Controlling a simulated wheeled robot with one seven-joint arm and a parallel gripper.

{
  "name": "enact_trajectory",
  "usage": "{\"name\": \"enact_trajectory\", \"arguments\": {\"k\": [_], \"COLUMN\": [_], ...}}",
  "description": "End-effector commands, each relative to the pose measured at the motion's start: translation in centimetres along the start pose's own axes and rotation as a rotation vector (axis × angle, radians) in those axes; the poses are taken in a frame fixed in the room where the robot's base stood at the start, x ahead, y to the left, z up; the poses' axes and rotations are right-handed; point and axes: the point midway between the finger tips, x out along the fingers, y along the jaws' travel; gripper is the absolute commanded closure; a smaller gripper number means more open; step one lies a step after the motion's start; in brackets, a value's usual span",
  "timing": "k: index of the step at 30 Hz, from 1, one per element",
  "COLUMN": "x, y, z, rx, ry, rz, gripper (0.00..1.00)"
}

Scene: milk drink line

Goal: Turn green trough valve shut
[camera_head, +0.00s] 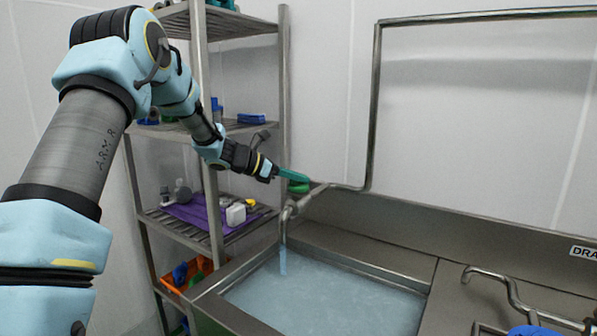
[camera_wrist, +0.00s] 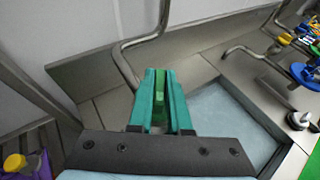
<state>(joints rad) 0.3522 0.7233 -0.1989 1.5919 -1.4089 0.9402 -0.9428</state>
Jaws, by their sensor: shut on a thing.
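The green trough valve (camera_head: 298,187) is a green handle on the steel pipe at the back left of the trough. My gripper (camera_head: 290,175) reaches it from the left and is shut on it. In the wrist view the green handle (camera_wrist: 159,86) shows between the teal fingers of my gripper (camera_wrist: 160,104); the fingers hide much of it. Below the valve, the bent spout (camera_head: 286,218) has a stream of water (camera_head: 283,262) at its mouth. The steel trough (camera_head: 354,263) holds pale blue water (camera_head: 320,300).
A steel shelf rack (camera_head: 215,238) with bottles and a purple mat (camera_head: 190,212) stands behind my arm. A steel pipe (camera_head: 375,100) rises up the wall. A second bent pipe (camera_head: 512,290) and a blue handle (camera_head: 535,331) are at the lower right, also in the wrist view (camera_wrist: 304,74).

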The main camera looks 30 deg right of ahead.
Motion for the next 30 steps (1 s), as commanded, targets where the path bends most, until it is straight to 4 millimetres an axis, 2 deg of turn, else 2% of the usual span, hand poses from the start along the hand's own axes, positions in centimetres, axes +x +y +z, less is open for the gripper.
{"name": "enact_trajectory", "arguments": {"k": [17, 18, 24, 26, 30], "x": [0.02, 0.02, 0.02, 0.02, 0.02], "y": [-0.01, -0.01, -0.01, -0.01, 0.0], "z": [0.03, 0.03, 0.04, 0.03, 0.03], "rx": [0.016, 0.016, 0.016, 0.016, 0.016], "ry": [-0.001, -0.001, -0.001, -0.001, -0.001], "rz": [-0.039, -0.039, -0.038, -0.038, -0.038], "gripper": [1.0, 0.82, 0.59, 0.54, 0.54]}}
